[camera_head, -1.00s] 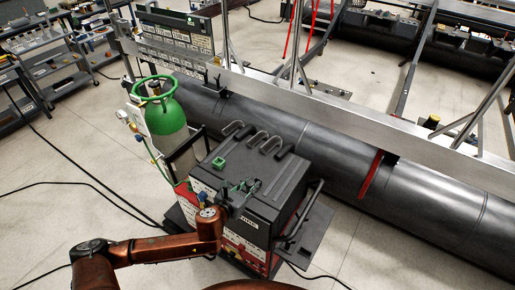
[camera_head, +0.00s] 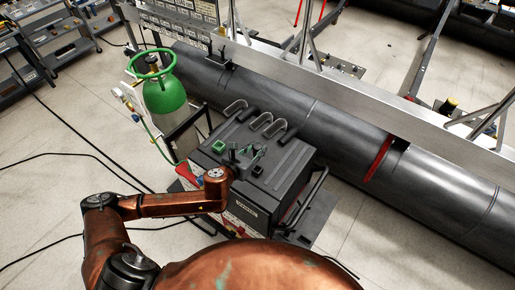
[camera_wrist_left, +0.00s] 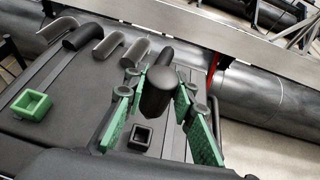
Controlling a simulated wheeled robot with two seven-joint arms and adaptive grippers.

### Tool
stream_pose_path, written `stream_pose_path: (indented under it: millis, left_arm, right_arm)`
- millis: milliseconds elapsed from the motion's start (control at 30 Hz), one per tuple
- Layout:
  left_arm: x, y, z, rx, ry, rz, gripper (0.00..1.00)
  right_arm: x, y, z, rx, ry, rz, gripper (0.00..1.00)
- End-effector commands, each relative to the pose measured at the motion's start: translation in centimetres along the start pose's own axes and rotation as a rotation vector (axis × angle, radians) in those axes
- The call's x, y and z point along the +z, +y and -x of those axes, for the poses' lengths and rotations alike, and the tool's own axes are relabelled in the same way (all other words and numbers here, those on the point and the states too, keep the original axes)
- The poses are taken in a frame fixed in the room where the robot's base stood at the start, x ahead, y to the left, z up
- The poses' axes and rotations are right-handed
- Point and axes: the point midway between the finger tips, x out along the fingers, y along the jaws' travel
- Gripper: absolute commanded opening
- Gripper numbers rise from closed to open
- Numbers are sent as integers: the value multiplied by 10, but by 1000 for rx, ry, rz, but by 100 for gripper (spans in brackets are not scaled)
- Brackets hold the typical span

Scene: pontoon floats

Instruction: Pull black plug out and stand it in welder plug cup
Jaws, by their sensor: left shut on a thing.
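My left gripper (camera_wrist_left: 157,106) has green-padded fingers. It is shut on the black plug (camera_wrist_left: 158,92), a dark cylinder seen nearly end-on in the left wrist view. In the head view the gripper (camera_head: 248,153) is over the welder's top, and the plug is too small to make out. A small black square cup (camera_wrist_left: 142,136) is on the welder top, just below the plug in the wrist picture; I cannot tell the height between them. A green square cup (camera_wrist_left: 32,105) is farther left; it also shows in the head view (camera_head: 218,147). My right gripper is not in view.
The welder (camera_head: 285,170) has bent hooks (camera_head: 268,124) along its back edge. A green-topped gas cylinder (camera_head: 163,93) stands to its left. A large dark pontoon tube (camera_head: 340,135) runs behind. Cables (camera_head: 75,128) cross the open floor at left.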

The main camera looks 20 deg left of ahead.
Motion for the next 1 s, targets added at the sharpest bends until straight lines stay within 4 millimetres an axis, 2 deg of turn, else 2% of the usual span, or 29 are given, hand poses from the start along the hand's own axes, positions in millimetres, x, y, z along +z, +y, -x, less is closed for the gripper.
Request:
stream_pose_path:
  millis: [67,233,333,467,700,833,1000]
  left_arm:
    - [-4,0,-2,-1,0,1,0]
    - [-16,-1,-6,-1,1,1,0]
    - [-25,-1,-10,-1,2,0,0]
    - [-36,-1,-15,-1,1,0,0]
    - [-51,-1,-21,-1,1,0,0]
    - [-53,-1,-22,-1,0,0,0]
    - [-53,-1,-22,-1,0,0,0]
  right_arm:
    - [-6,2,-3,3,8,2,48]
    - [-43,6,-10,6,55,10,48]
    - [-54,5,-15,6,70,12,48]
    - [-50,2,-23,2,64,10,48]
    - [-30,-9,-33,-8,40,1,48]
    - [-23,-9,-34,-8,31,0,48]
    - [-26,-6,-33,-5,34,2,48]
